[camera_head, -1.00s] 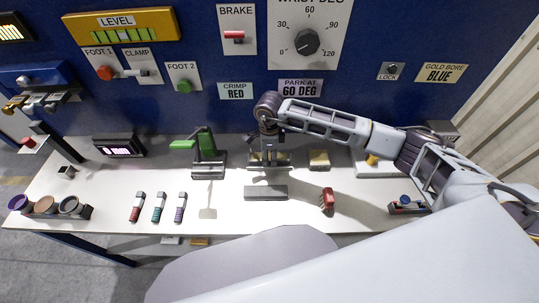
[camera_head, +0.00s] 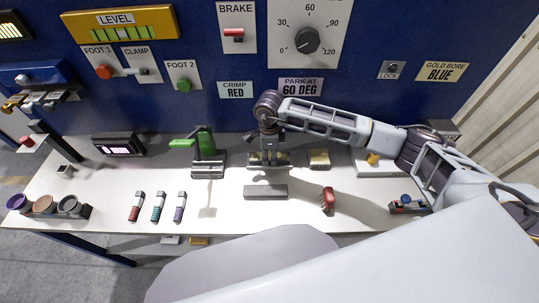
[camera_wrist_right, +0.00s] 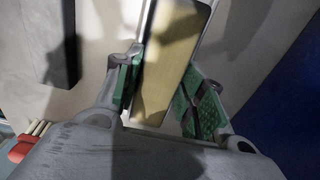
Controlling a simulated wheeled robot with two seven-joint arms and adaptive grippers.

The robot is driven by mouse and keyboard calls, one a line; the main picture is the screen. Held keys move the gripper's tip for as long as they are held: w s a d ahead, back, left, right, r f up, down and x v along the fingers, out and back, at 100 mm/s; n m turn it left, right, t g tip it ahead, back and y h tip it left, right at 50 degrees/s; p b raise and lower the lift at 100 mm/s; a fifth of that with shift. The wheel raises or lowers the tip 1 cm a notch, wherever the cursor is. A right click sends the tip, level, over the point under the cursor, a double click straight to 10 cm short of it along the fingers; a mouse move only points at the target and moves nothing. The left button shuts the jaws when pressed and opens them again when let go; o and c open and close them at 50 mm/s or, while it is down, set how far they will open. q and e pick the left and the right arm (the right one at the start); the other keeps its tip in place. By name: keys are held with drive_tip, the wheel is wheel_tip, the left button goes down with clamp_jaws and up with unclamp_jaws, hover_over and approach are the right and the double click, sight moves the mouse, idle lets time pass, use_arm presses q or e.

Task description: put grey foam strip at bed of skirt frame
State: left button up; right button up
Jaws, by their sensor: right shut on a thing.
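My right gripper (camera_head: 268,146) is at the back middle of the white table, low over a grey metal holder (camera_head: 252,167). In the right wrist view its green-padded fingers (camera_wrist_right: 157,98) are shut on a long tan strip (camera_wrist_right: 170,55), which lies between them. I cannot tell whether this strip is the foam strip of the task; it looks tan, not grey. A dark grey bar (camera_head: 265,192) lies apart on the table in front of the holder; it also shows in the right wrist view (camera_wrist_right: 62,42). I cannot tell which piece is the skirt frame. My left gripper is not in view.
A green-handled press (camera_head: 208,155) stands left of the holder, and a yellow pad (camera_head: 318,158) right of it. A red clamp (camera_head: 328,199) lies front right. Several small coloured tubes (camera_head: 158,207) lie front left. The blue panel (camera_head: 200,50) rises behind the table.

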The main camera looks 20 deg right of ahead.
drive_tip(key=shift+f+b, duration=0.3)
drive_tip(key=shift+b, duration=0.2)
idle(1.1)
drive_tip(key=o, duration=1.3)
drive_tip(key=shift+c, duration=0.2)
wheel_tip(320, 180, up, 12)
drive_tip(key=shift+s+f, duration=0.1)
idle(0.8)
